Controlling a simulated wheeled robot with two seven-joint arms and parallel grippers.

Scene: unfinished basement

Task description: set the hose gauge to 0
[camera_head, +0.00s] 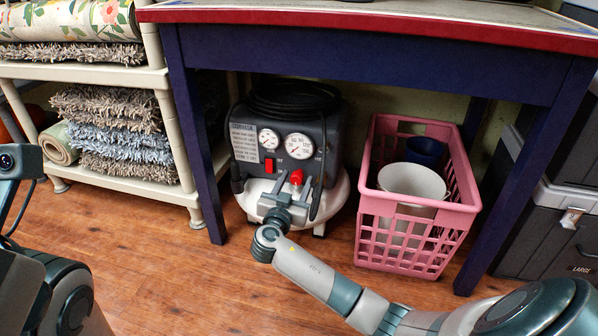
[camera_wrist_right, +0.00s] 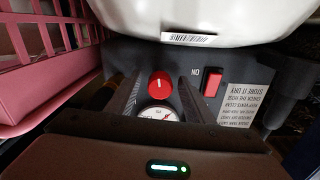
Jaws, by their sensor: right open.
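A dark air compressor (camera_head: 247,160) with a pale tank stands on the floor under the table. Its front panel has a smaller gauge (camera_head: 268,138) at left and a larger gauge (camera_head: 299,146) at right. Both needles are too small to read. A red round knob (camera_head: 296,177) sits below the larger gauge. My right gripper (camera_head: 294,190) is open in front of the knob. In the right wrist view, upside down, the red knob (camera_wrist_right: 159,84) shows between the two open fingers, and a gauge (camera_wrist_right: 158,114) is partly hidden by my gripper. My left gripper is out of view.
A red switch (camera_head: 269,165) is left of the knob. A pink basket (camera_head: 412,233) with a white bucket stands close to the right. Table legs (camera_head: 192,130) flank the space. A shelf with rugs (camera_head: 118,185) stands left. Floor in front is clear.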

